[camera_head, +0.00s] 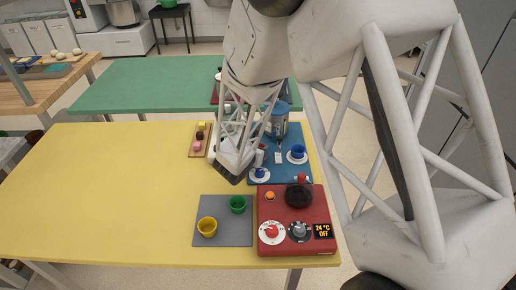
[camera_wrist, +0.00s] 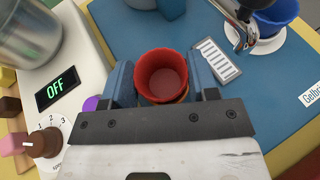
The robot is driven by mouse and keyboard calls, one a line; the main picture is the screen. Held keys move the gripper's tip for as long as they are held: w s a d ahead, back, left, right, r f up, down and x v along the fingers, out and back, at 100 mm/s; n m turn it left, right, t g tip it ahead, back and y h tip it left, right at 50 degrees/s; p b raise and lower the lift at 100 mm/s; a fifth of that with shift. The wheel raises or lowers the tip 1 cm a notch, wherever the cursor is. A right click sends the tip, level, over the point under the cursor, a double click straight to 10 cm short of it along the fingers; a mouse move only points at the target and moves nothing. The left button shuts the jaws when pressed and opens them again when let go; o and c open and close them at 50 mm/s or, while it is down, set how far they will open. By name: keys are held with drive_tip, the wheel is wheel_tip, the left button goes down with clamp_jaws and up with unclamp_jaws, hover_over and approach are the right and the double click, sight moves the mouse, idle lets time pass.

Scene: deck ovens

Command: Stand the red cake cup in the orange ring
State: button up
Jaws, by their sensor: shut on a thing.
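The red cake cup (camera_wrist: 161,72) is between the two blue fingers of my gripper (camera_wrist: 163,84) in the wrist view, with its open mouth toward the camera. My gripper is shut on it. An orange edge, likely the orange ring (camera_wrist: 183,96), shows just below the cup's near side. The cup hides most of it, so I cannot tell whether the cup is inside it or above it. In the head view my arm hides most of this spot.
A blue mat (camera_wrist: 232,100) lies underneath. A blue cup (camera_wrist: 277,12) stands on a white saucer (camera_wrist: 262,42) at upper right, near a white label card (camera_wrist: 216,60). A white machine (camera_wrist: 45,65) with an OFF display is close on the left. The yellow table's left side (camera_head: 100,190) is clear.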

drive_tip(key=shift+f, duration=0.35)
drive_tip(key=o, duration=0.6)
drive_tip(key=shift+s, duration=0.1)
drive_tip(key=shift+v, duration=5.45)
drive_tip(key=shift+r, duration=0.1)
